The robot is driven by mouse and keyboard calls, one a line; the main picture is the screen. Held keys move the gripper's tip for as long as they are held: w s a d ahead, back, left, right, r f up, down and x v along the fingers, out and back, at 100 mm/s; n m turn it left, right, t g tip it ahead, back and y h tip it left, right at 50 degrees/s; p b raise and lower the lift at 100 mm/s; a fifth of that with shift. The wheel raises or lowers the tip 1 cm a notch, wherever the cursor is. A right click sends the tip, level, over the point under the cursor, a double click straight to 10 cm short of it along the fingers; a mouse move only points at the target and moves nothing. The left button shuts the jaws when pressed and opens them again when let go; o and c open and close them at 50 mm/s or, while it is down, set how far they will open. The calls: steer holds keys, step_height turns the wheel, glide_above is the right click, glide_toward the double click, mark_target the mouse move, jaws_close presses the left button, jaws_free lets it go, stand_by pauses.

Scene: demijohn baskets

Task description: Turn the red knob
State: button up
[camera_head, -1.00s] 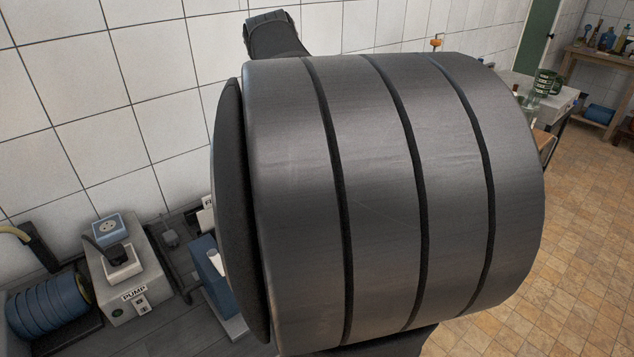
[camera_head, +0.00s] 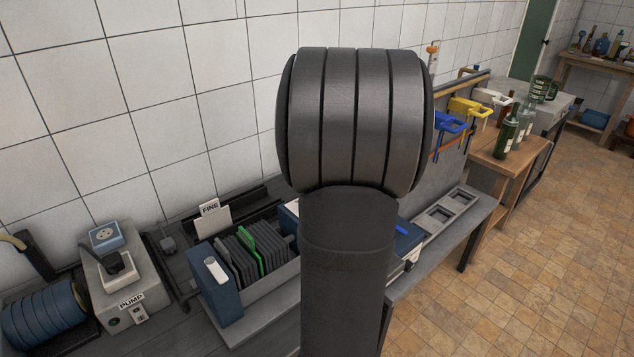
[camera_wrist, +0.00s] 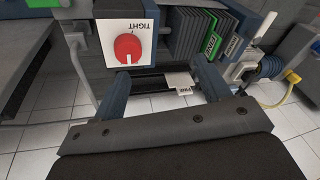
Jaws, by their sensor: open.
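The red knob (camera_wrist: 128,47) is round with a white mark near its lower edge in the wrist view. It sits on a white panel (camera_wrist: 150,32) lettered TIGHT, which appears upside down there. My gripper (camera_wrist: 163,80) is open, with its two grey fingers apart and nothing between them. The knob shows beyond the left finger's tip, left of the middle of the gap, and looks apart from the fingers. In the head view, the knob and gripper are not visible; my arm blocks the middle.
A filter press with grey plates and a green plate (camera_head: 247,250) stands on the bench, near a FINE card (camera_head: 210,207). The PUMP box (camera_head: 125,290) is left of it. Blue and yellow clamps (camera_head: 468,107) and green bottles (camera_head: 508,133) are at right.

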steer(key=w+d+f+n+y, duration=0.3)
steer(key=d+f+y, duration=0.15)
steer(key=d, duration=0.25)
steer(key=w+d+f+n+y, duration=0.2)
steer(key=w+d+f+y, duration=0.1)
steer(key=d+y, duration=0.35)
steer(key=shift+t+h, duration=0.4)
steer(key=x, duration=1.7)
steer(key=shift+s, duration=0.1)
steer(key=c, duration=1)
